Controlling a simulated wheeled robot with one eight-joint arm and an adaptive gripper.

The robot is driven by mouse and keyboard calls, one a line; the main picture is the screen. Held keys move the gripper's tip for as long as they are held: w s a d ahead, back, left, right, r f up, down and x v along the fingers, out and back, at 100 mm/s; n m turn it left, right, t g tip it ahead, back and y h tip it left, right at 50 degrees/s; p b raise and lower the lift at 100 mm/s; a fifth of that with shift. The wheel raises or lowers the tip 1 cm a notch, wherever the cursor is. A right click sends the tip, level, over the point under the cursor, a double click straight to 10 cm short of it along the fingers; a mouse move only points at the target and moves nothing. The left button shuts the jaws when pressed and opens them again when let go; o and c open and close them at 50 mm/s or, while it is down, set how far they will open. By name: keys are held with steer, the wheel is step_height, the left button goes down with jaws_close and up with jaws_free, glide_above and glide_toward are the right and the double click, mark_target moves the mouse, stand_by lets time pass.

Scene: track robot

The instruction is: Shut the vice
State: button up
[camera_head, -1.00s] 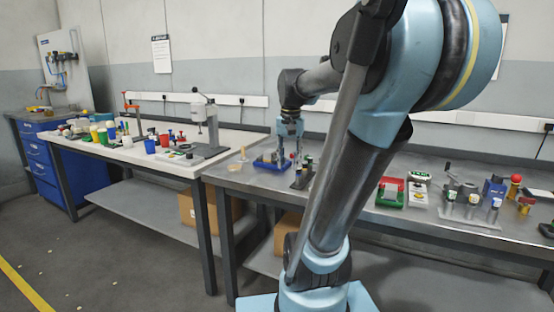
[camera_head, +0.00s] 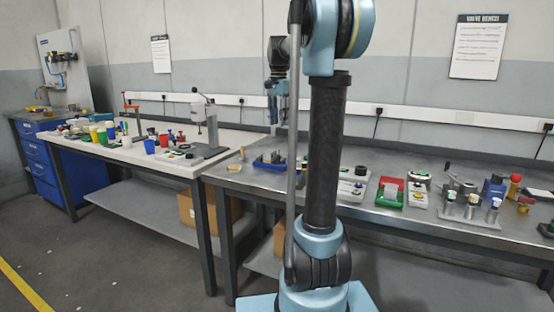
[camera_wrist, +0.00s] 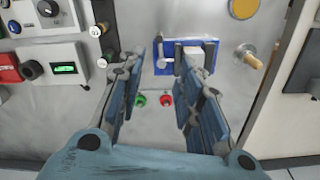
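The vice (camera_head: 268,163) is a blue-based fixture near the left end of the metal bench, partly hidden by my arm in the head view. In the wrist view the blue vice (camera_wrist: 164,70) lies beyond my fingers, with a pale block and grey bars on it. A grey bar sticks out at its left; how far apart its jaws stand is unclear. My gripper (camera_wrist: 160,100) is open and empty, its two fingers wide apart. In the head view my gripper (camera_head: 274,112) hangs above the vice, clear of it.
Small green (camera_wrist: 140,100) and red (camera_wrist: 166,100) knobs lie below the vice in the wrist view. A brass-coloured knobbed piece (camera_wrist: 248,55) stands to its right. Control boxes (camera_wrist: 50,65) are at the left. A white bench (camera_head: 190,168) adjoins the metal bench.

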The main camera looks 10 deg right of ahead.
mark_target(278, 156)
step_height(278, 156, down, 16)
steer(key=shift+f, duration=0.1)
stand_by(0.5)
steer(key=shift+c, duration=0.6)
